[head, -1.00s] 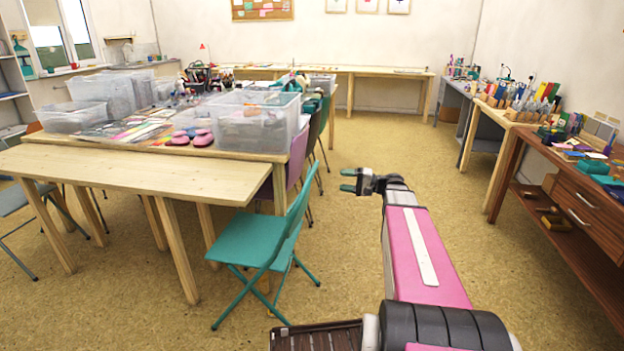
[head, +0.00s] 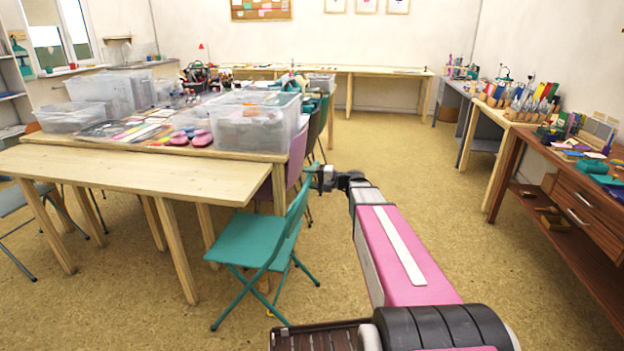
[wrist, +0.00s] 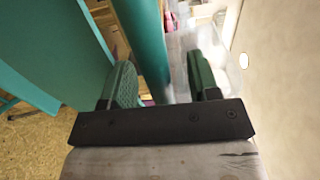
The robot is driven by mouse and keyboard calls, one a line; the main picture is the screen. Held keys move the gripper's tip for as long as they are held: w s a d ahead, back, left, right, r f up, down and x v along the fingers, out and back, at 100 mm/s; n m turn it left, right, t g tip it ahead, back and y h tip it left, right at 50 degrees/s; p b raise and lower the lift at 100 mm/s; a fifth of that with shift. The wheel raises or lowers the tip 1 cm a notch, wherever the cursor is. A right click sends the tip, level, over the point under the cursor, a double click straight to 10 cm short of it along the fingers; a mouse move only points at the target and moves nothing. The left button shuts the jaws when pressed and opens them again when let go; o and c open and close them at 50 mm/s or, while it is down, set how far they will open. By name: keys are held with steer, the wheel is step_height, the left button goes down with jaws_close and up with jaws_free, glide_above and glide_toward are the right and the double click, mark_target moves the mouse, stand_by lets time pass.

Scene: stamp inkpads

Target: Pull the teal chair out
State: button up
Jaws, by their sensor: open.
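The teal chair (head: 250,240) stands at the near end of the worktable, its seat partly beside the table legs and its back to the right. My gripper (head: 318,178) is at the top of the chair's backrest in the head view, its fingertips small and partly merged with the chair there. In the wrist view my gripper (wrist: 163,82) is open, with its two green fingers on either side of a teal tube of the chair (wrist: 148,45). The tube appears to lie between the fingers. A gap shows to the right finger; contact with the left one is unclear.
A brown wooden bench (head: 560,215) runs along the right. The floor (head: 440,230) between is clear.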

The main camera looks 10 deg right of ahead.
jaws_close()
stand_by(1.4)
